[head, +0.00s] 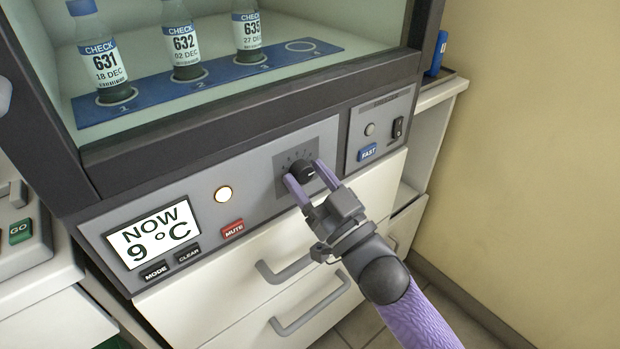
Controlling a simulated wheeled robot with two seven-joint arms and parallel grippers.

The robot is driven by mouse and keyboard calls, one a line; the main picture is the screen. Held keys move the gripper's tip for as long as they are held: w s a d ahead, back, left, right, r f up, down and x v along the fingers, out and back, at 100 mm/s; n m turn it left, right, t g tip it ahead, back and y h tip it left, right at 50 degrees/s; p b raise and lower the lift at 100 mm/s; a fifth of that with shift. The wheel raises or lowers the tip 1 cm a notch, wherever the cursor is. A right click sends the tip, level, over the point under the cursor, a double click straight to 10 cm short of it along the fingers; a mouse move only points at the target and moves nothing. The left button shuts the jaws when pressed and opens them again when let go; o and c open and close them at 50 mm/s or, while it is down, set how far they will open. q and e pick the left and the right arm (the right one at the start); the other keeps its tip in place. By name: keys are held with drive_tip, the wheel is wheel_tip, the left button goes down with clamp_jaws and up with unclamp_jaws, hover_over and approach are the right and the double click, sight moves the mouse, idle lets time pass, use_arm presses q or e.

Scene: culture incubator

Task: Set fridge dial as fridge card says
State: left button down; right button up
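The fridge dial (301,169) is a black round knob on a dark grey square plate with small numbers, on the panel under the glass. My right gripper (309,175) has its two purple fingers on either side of the dial. Whether the fingers touch it is hard to tell, and the dial's pointer is partly hidden. The display (155,233) reads NOW 9 °C. No fridge card shows in this view. My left gripper is not in view.
MODE (155,271), CLEAR (188,254) and red MUTE (232,230) buttons sit near a lit round lamp (223,194). A blue FAST button (368,152) and black switch (398,127) are to the right. Bottles (185,44) stand behind glass. Drawer handles (285,270) protrude below.

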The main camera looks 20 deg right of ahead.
clamp_jaws()
drive_tip(key=shift+n, duration=0.3)
